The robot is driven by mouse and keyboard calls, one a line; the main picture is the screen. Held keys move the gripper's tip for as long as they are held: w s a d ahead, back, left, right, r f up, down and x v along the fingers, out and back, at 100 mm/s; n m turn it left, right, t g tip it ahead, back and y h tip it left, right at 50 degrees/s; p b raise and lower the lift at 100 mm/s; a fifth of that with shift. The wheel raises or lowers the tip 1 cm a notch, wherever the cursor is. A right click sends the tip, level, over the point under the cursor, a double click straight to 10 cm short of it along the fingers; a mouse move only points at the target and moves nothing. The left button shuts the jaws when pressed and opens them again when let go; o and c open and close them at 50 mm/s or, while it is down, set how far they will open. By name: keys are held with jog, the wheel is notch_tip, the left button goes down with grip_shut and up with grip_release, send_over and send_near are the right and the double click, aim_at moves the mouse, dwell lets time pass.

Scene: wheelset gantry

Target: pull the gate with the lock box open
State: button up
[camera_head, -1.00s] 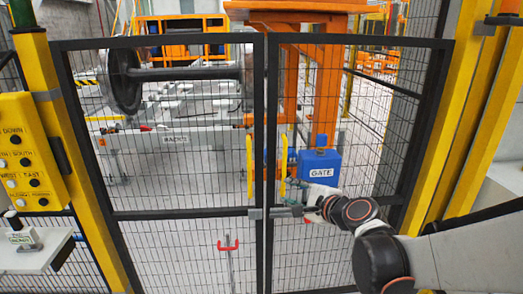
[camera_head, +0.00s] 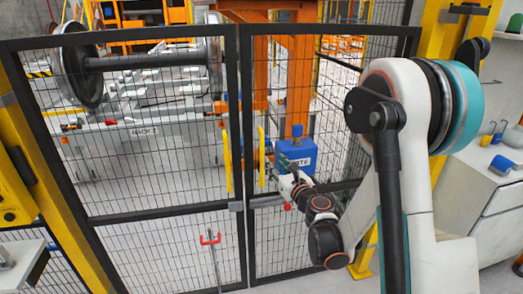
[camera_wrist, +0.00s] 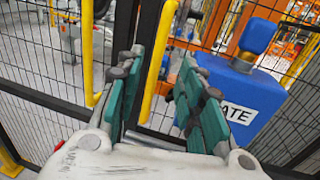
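Two black-framed mesh gate leaves stand side by side and look shut. The right leaf (camera_head: 335,188) carries the blue lock box (camera_head: 298,157), labelled GATE in the wrist view (camera_wrist: 235,98), and a yellow upright handle (camera_head: 262,158). The left leaf (camera_head: 148,214) has its own yellow handle (camera_head: 227,160). My gripper (camera_head: 276,178) is at the right leaf's handle, left of and just below the lock box. In the wrist view my gripper (camera_wrist: 162,62) has its two teal fingers apart, with the yellow handle (camera_wrist: 156,58) between them; I cannot tell whether they touch it.
Yellow posts (camera_head: 448,35) flank the gate. A red-topped stand (camera_head: 211,240) shows by the left leaf. A white cabinet (camera_head: 490,205) stands at the right and a table (camera_head: 20,262) at the lower left. A wheelset (camera_head: 140,62) is behind the mesh.

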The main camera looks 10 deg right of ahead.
aim_at(263, 151)
jog(key=w, duration=0.3)
jog(key=w+a+b, duration=0.1)
jog(key=w, duration=0.3)
jog(key=w+a, duration=0.1)
jog(key=w, duration=0.3)
jog(key=shift+w+a, duration=0.1)
jog(key=shift+a, duration=0.05)
grip_shut()
